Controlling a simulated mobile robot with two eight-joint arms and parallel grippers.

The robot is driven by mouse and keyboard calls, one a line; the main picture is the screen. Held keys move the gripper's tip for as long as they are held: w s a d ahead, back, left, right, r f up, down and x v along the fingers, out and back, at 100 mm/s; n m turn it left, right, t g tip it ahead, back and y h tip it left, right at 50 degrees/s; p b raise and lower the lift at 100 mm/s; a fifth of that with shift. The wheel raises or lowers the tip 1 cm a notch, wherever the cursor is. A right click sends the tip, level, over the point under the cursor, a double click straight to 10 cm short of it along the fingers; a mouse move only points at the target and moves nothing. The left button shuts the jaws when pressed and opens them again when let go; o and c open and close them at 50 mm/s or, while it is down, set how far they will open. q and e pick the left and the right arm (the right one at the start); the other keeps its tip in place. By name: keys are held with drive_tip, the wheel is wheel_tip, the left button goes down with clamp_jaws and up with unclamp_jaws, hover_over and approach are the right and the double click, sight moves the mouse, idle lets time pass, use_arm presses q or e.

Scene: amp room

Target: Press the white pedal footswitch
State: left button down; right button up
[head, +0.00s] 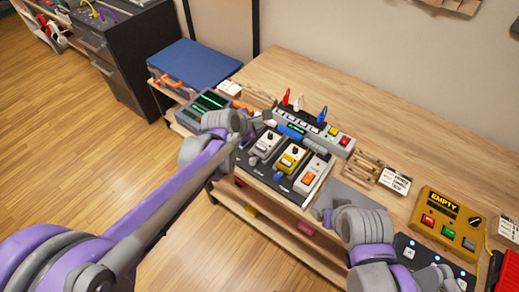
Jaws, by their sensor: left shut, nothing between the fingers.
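A dark pedalboard (243,163) lies on the wooden table and carries a row of pedals. A pale grey-white pedal (266,144) with a knob is at its left, a yellow pedal (290,158) is in the middle, and a white pedal (314,172) with an orange button is at its right. My left gripper (265,117) is shut and empty, above the back left of the board, behind the left pedal. I cannot tell its height or any contact. My right arm (362,228) is at the lower right; its fingers cannot be made out.
A grey unit (342,142) with red and green buttons stands behind the board. A device with green displays (208,101) is at the left. A yellow box marked EMPTY (447,220) is at the right. A blue case (195,64) stands beyond the table.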

use_arm(q)
drive_tip(key=shift+f, duration=0.1)
drive_tip(key=b, duration=0.4)
hover_over(263, 144)
drive_tip(key=s+a, duration=0.2)
drive_tip(key=s, duration=0.1)
drive_tip(key=f, duration=0.7)
drive_tip(key=shift+d+f, duration=0.2)
drive_tip(key=shift+f, duration=0.2)
drive_tip(key=shift+w+f+b, duration=0.1)
drive_tip(key=shift+f+b, duration=0.35)
drive_tip(key=shift+b, duration=0.05)
use_arm(e)
wheel_tip(263, 144, down, 7)
drive_tip(key=s, duration=0.2)
drive_tip(key=shift+s+r+g, duration=0.15)
drive_tip(key=shift+r+g, duration=0.05)
drive_tip(key=shift+g, duration=0.1)
use_arm(q)
drive_tip(key=shift+f+b, duration=0.35)
drive_tip(key=shift+f, duration=0.05)
use_arm(e)
drive_tip(key=shift+f, duration=0.4)
